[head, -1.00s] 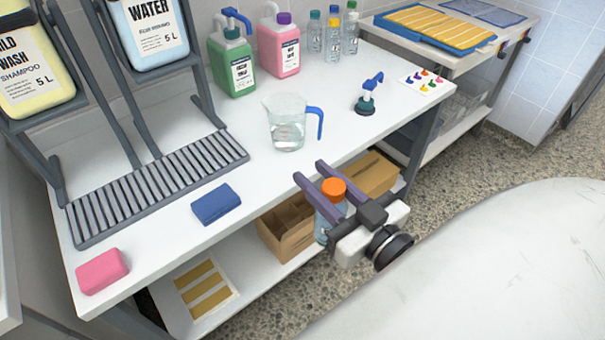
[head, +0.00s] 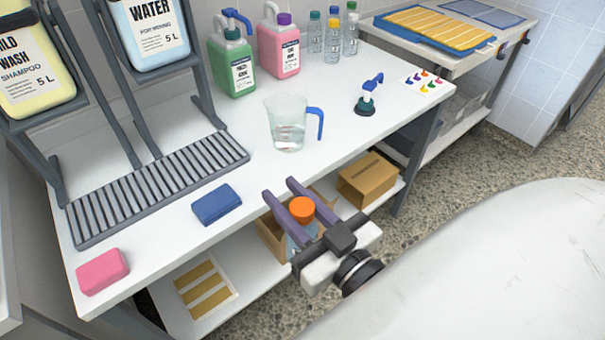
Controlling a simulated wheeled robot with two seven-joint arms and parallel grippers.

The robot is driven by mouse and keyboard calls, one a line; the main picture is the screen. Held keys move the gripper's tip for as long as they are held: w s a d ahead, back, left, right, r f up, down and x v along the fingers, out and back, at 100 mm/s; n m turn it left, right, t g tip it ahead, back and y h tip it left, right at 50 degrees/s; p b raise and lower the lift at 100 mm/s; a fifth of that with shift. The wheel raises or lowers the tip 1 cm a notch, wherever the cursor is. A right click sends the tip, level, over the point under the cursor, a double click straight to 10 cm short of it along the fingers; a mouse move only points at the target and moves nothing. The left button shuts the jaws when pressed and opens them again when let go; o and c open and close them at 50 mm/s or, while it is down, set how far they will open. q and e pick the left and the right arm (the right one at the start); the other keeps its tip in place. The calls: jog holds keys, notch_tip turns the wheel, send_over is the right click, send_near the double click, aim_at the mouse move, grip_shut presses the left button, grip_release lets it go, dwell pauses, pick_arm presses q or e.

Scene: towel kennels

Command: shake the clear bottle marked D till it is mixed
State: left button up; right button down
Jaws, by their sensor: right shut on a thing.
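My right gripper (head: 283,190) is shut on a clear bottle with an orange cap (head: 301,209). It holds the bottle in the air just off the front edge of the white table, above the lower shelf. The bottle looks close to upright. Its body is mostly hidden by the purple fingers and the gripper body, and no letter on it can be read. My left gripper is not in view.
A measuring jug (head: 287,124) with clear liquid stands on the table (head: 250,245). A blue sponge (head: 216,204) and a pink sponge (head: 102,271) lie near the front edge. Several capped bottles (head: 332,38) stand at the back. A cardboard box (head: 369,180) sits on the lower shelf.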

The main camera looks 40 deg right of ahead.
jog(key=d, duration=0.6)
jog(key=a, duration=0.5)
jog(key=shift+a, duration=0.4)
dwell(0.3)
